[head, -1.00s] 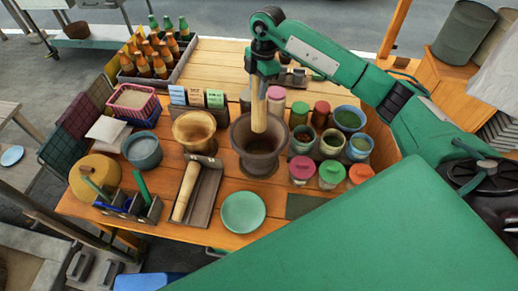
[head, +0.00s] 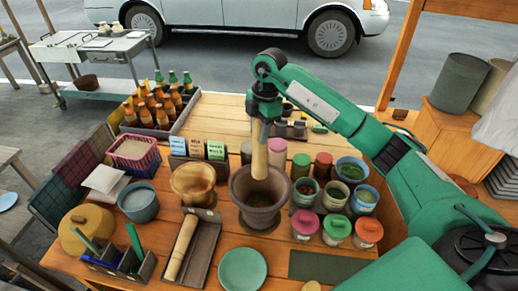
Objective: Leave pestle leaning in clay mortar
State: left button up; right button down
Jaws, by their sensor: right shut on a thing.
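The clay mortar (head: 258,216) is a dark brown bowl standing upright on the wooden table. A pale wooden pestle (head: 260,153) stands nearly upright over the mortar, its lower end within the mouth. I cannot tell whether that end touches the inside. My right gripper (head: 262,118) comes from above and is shut on the pestle's upper end, which the jaws hide. My left gripper is not in view.
A lighter mortar (head: 194,184) stands left of the clay mortar. Another pestle (head: 181,250) lies in a wooden tray. Jars and small bowls (head: 335,195) crowd the right side. A green plate (head: 242,270) is in front.

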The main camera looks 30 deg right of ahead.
aim_at(259, 154)
notch_tip(259, 154, down, 10)
jog(key=b, duration=0.6)
jog(key=shift+r, duration=0.2)
jog(key=shift+f+b, duration=2.8)
jog(key=shift+f, duration=1.9)
jog(key=c, duration=0.8)
grip_release()
